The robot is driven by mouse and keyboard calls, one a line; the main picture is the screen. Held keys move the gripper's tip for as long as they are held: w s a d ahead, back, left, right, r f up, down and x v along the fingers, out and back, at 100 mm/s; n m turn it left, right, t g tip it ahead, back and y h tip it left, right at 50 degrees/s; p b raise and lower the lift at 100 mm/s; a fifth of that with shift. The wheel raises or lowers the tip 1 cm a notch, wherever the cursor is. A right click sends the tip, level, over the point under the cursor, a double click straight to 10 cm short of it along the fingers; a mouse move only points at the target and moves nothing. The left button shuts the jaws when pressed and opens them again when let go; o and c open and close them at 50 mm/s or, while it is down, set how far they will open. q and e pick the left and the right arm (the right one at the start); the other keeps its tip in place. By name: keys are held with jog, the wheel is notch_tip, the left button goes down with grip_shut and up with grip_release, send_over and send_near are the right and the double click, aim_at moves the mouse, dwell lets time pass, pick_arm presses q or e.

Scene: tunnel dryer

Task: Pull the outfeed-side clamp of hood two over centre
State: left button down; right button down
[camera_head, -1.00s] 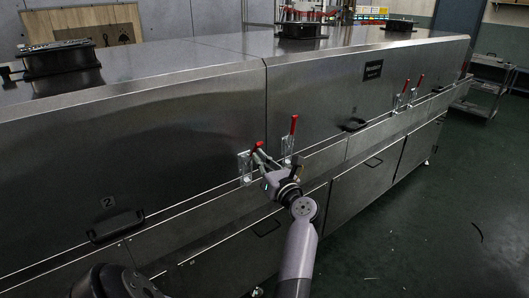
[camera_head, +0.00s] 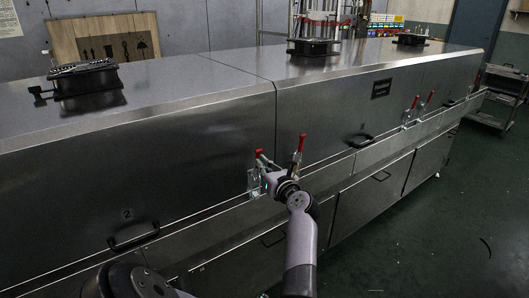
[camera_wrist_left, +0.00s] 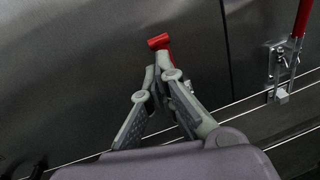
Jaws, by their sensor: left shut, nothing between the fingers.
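Hood two (camera_head: 190,150), marked "2", is a large steel cover on the left. At its right end, beside the seam, a toggle clamp with a red-tipped handle (camera_head: 258,154) stands on a bright bracket (camera_head: 254,185). My left gripper (camera_head: 266,177) is shut and empty at this clamp. In the left wrist view my left gripper's fingers (camera_wrist_left: 156,85) come together just below the red handle tip (camera_wrist_left: 158,42). They hide much of the handle and clamp body; I cannot tell whether they touch it. My right gripper is not in view.
Another clamp (camera_head: 300,150), on the neighbouring hood (camera_head: 330,105), has its red handle upright just right of the seam. Two more red-handled clamps (camera_head: 410,110) are farther right. Hood two has a black handle (camera_head: 134,236). Green floor (camera_head: 440,220) at the right is open.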

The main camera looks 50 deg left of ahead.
pick_arm(q)
jog(key=shift+a+r, duration=0.15)
jog(key=shift+a, duration=0.15)
dwell(0.4)
notch_tip(320, 180, up, 10)
dwell(0.5)
dwell(0.4)
